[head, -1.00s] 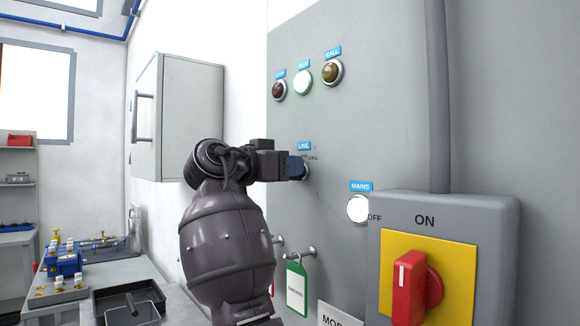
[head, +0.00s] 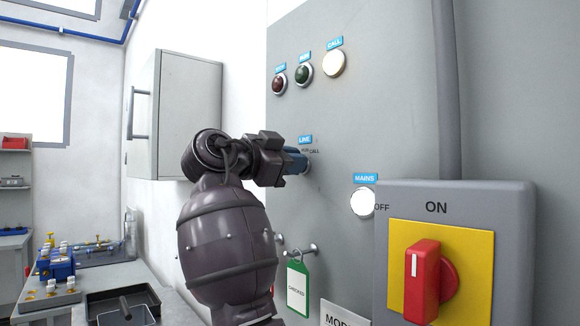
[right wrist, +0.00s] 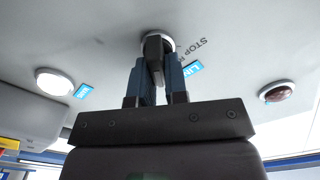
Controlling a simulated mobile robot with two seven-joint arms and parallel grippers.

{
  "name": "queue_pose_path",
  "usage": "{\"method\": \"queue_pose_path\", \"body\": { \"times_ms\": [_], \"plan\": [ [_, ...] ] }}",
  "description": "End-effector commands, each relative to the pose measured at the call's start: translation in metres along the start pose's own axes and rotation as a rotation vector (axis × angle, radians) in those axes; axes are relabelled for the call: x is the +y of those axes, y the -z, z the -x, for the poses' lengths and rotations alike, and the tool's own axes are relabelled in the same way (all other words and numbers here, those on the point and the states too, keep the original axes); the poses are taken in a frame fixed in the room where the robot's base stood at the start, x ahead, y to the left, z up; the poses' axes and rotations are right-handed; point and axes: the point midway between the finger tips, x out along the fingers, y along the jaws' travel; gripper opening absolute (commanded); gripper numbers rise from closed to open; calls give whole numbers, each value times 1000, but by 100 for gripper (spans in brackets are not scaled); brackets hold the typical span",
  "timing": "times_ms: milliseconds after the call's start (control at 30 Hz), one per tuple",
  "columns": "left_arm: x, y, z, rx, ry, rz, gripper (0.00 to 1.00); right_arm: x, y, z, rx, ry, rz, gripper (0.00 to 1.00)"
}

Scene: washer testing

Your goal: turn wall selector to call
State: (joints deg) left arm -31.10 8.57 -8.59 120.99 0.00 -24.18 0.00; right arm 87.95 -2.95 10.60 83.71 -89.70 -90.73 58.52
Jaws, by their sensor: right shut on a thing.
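The wall selector (head: 308,164) sits under the blue LINE label (head: 305,140) on the grey panel, mostly hidden by my gripper in the head view. In the right wrist view its dark knob (right wrist: 154,48) stands between the fingers, with a pale round collar behind it. My right gripper (head: 298,161) is shut on the knob, and its blue fingers also show in the right wrist view (right wrist: 156,72). The gripper looks tilted about its axis. The CALL lamp (head: 334,63) is lit bright. The RUN lamp (head: 304,75) is dark green and the STOP lamp (head: 279,85) dark red.
A lit white MAINS lamp (head: 363,202) is below right of the selector. A grey box with a red rotary switch (head: 428,281) juts out at lower right. A green-framed tag (head: 298,287) hangs on a peg below. A grey wall cabinet (head: 188,115) is at left.

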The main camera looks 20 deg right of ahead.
Motion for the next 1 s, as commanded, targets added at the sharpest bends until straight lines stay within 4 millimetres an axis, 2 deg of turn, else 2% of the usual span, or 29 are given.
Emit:
{"method": "queue_pose_path", "body": {
  "times_ms": [200, 400, 967, 1000],
  "plan": [
    [0, -11, -3, -19, -2, -5, 0, 2, -2, -1, 0, 1, -127, 0],
    [-2, -12, -4, -19, -2, -10, 0, 2, 0, 0, 1, 1, -197, 0],
    [0, -6, -7, -6, -2, -3, 0, 2, 2, 0, 2, 1, -229, 0],
    [0, -6, -7, -8, -1, -2, 0, 2, 2, 0, 2, 1, -228, 20]
  ]
}}
